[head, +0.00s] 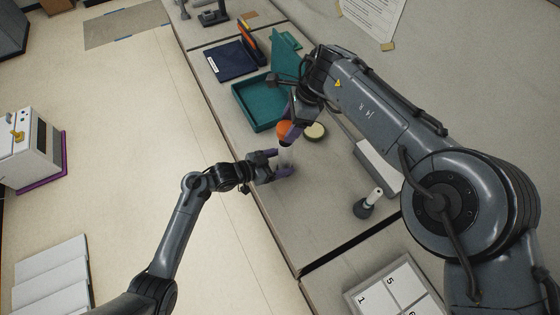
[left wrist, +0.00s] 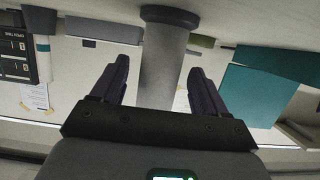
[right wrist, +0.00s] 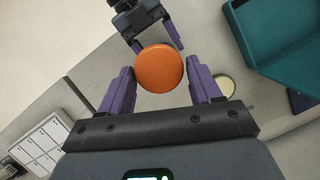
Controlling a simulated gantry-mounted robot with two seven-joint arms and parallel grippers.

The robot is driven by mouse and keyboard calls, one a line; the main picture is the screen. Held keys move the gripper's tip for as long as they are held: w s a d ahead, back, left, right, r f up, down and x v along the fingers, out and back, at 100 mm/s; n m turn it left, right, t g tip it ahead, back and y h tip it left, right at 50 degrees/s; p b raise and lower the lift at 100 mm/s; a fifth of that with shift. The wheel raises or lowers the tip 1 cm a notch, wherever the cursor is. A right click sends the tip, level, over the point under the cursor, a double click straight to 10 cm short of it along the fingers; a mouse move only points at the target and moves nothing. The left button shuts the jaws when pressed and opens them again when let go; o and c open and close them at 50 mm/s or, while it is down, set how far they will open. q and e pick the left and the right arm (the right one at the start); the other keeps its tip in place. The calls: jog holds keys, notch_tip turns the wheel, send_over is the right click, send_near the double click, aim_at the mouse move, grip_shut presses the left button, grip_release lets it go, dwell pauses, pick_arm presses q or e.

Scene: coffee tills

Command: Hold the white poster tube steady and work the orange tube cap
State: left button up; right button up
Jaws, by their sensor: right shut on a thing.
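The orange tube cap (right wrist: 160,68) is between the purple fingers of my right gripper (right wrist: 162,80), which is shut on it. The cap also shows in the head view (head: 284,128). The pale poster tube (left wrist: 162,70) shows in the left wrist view, standing between the fingers of my left gripper (left wrist: 160,82), with a dark foot at its counter end. Gaps show on both sides of the tube, so my left gripper is open around or just short of it. The tube is hard to make out in the head view. I cannot tell whether the cap touches the tube.
A teal tray (head: 236,101) with a raised lid stands beyond the cap. A round pale-topped tin (head: 315,131) is close to the right gripper. A white-handled item with a dark base (head: 367,204) stands nearer on the counter. A numbered board (head: 392,290) lies at the bottom.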

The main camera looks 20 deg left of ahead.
pick_arm(q)
jog(key=v, duration=1.2)
